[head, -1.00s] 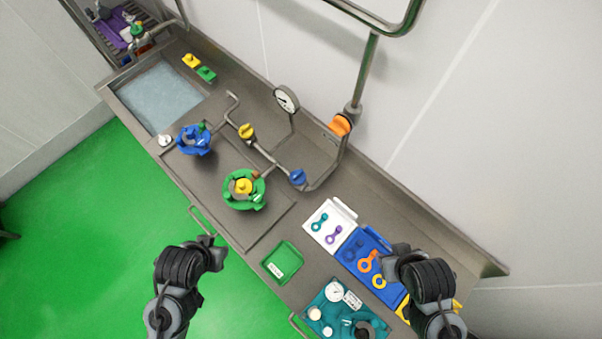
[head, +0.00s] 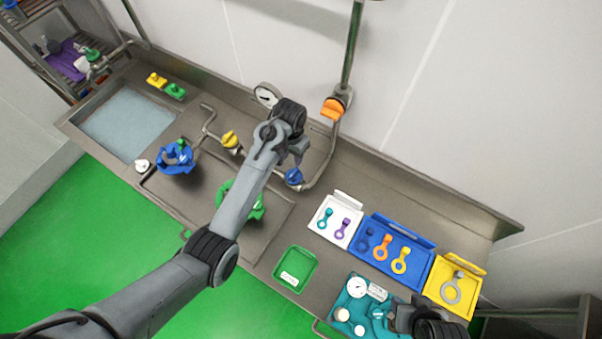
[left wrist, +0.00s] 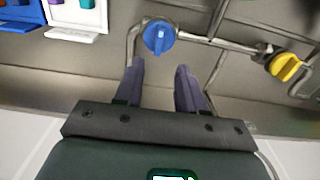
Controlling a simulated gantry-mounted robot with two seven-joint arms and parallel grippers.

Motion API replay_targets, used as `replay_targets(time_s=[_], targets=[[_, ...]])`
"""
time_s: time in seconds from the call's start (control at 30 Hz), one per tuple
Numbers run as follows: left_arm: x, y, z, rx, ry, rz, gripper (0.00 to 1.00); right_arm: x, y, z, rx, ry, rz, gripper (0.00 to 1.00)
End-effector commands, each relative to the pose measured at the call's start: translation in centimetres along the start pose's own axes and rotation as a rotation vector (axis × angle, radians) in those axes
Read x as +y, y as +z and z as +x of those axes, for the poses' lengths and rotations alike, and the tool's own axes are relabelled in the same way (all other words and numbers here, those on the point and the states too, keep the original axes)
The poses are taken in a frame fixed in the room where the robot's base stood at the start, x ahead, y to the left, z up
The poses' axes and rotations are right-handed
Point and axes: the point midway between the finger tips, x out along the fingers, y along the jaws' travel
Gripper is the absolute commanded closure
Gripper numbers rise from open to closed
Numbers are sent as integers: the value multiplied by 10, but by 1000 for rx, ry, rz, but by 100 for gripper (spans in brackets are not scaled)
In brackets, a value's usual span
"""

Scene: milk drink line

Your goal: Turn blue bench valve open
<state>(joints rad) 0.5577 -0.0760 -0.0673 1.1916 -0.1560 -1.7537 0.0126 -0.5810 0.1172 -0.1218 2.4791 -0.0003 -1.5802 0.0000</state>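The blue bench valve (head: 293,177) sits on the bench pipe, just below and beside my left gripper (head: 300,152) in the head view. In the left wrist view the blue valve (left wrist: 159,37) shows ahead of the fingertips, with a lighter ridge across its knob. My left gripper (left wrist: 160,65) is open, its two fingers apart with nothing between them. The fingers appear apart from the valve. My right gripper (head: 400,318) is at the lower right over the teal panel; its fingers are not clear.
A yellow valve (head: 229,139) and an orange valve (head: 332,109) sit on the same piping. A gauge (head: 265,95) stands behind. White (head: 325,222), blue (head: 412,253) and yellow (head: 439,290) trays lie to the right. A green tray (head: 290,285) lies in front.

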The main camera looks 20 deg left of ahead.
Motion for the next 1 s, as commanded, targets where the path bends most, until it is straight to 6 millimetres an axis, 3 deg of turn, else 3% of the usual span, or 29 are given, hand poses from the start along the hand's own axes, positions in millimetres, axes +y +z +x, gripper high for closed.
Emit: replay_targets(time_s=[0.17, 0.6, 0.8, 1.0], targets=[[0, -1, 15, -6, 0, 2, 61, 3, -1, -2, 1, 8, -7, 57], [-1, -1, 83, -4, -1, 1, 61, 2, -2, -2, 4, 6, -3, 57], [0, -1, 100, -3, -1, 1, 61, 1, -1, 0, 4, 3, 1, 57], [0, -1, 105, -2, -1, 0, 61, 0, -1, 0, 4, 0, 4, 57]])
